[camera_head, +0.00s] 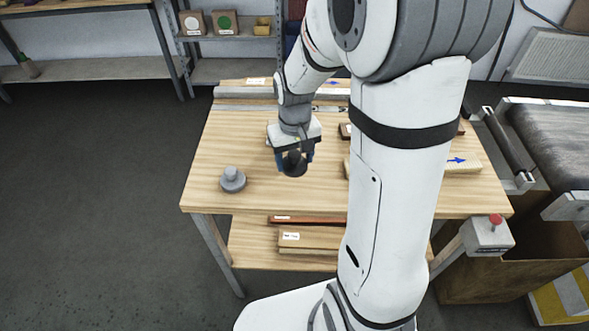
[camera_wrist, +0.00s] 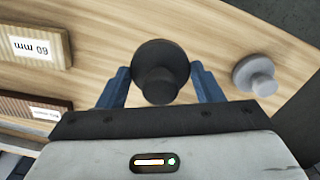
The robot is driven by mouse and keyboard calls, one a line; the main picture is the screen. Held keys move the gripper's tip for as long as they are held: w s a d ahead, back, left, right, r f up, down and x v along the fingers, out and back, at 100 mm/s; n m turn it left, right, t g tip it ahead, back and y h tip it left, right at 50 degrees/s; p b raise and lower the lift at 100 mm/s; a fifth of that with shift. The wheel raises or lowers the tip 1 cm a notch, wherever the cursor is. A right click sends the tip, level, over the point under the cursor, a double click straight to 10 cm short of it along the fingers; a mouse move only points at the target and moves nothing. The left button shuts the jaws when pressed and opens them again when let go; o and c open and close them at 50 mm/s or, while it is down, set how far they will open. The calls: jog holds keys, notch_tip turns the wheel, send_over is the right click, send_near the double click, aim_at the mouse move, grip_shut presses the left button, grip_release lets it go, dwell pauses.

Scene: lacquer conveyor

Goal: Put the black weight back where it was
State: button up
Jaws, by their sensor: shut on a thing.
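The black weight (camera_wrist: 160,62) is a dark round disc with a smaller knob, held between the blue fingers of my gripper (camera_wrist: 162,88). In the head view the black weight (camera_head: 294,165) hangs at the end of my gripper (camera_head: 293,158), over the left half of the wooden table (camera_head: 225,135). The gripper is shut on it. I cannot tell exactly how high it is above the table. The arm hides part of the table's right half.
A grey weight (camera_head: 232,179) stands near the table's front left corner, also in the wrist view (camera_wrist: 254,75). A block marked 60 mm (camera_wrist: 40,47) lies on the opposite side. A conveyor (camera_head: 555,135) stands right of the table. Table room between the grey weight and my gripper is clear.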

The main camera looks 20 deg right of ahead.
jog(key=shift+f, duration=2.75)
jog(key=shift+f, duration=0.2)
jog(key=o, duration=1.3)
jog(key=shift+r, duration=0.15)
